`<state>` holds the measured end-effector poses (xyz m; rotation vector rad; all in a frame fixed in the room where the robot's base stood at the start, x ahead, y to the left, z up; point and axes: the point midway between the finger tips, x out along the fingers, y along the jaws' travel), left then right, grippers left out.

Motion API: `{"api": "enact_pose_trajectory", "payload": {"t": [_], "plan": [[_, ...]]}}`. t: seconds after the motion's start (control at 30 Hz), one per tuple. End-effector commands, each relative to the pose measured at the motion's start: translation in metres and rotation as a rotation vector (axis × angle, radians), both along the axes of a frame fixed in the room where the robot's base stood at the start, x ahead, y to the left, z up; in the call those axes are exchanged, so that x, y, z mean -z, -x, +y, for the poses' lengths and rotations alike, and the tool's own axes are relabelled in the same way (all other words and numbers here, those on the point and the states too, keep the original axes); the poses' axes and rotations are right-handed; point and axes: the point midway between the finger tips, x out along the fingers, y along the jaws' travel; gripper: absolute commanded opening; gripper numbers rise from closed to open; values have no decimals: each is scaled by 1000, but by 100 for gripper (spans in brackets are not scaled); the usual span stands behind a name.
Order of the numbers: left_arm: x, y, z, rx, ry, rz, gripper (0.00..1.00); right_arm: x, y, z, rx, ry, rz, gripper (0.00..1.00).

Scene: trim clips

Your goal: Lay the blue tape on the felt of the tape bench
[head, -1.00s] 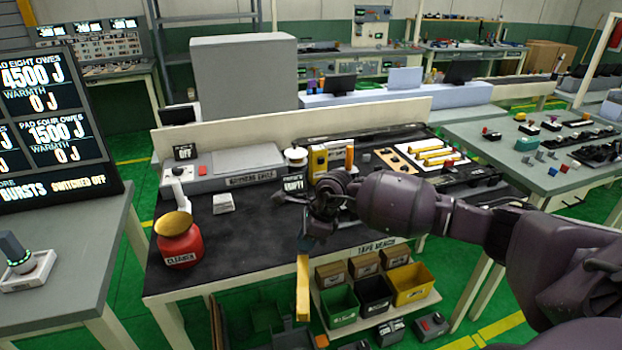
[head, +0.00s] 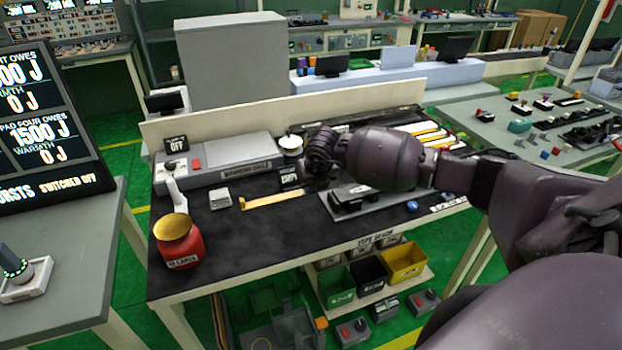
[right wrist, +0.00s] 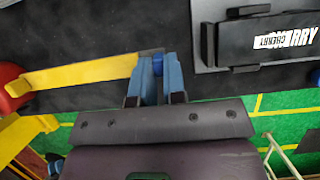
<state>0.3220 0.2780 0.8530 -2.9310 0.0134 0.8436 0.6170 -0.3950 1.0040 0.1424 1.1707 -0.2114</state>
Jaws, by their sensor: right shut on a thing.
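My right gripper (head: 318,187) is over the dark felt (head: 290,230) of the tape bench. In the right wrist view its blue fingers (right wrist: 155,75) are shut on a small bright blue piece, which I take as the blue tape (right wrist: 158,66). A long yellow strip (right wrist: 80,74) with a grey end runs left from the fingertips. In the head view the strip (head: 275,200) lies level across the felt; whether it touches is unclear. The gripper and arm hide the blue piece in the head view. My left gripper is not in view.
A grey fixture with a black block (head: 352,197) is right of the gripper, with a blue round thing (head: 412,206) beyond. A small grey block (head: 220,198) lies left of the strip. The front felt is clear.

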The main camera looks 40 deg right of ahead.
Motion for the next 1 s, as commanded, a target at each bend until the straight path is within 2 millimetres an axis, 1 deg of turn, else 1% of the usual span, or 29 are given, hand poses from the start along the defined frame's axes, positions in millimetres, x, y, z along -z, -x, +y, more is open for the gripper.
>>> {"api": "enact_pose_trajectory", "payload": {"t": [0.33, 0.53, 0.67, 1.0], "plan": [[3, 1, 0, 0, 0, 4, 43, 0, 0, 0, 2, -1, 0, 0], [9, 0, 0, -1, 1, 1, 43, 2, 0, 0, -5, 1, -10, 0], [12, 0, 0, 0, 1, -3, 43, 9, 0, 0, -5, 1, -9, 0], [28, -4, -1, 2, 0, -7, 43, 37, 0, 0, -4, 1, -7, 0]]}}
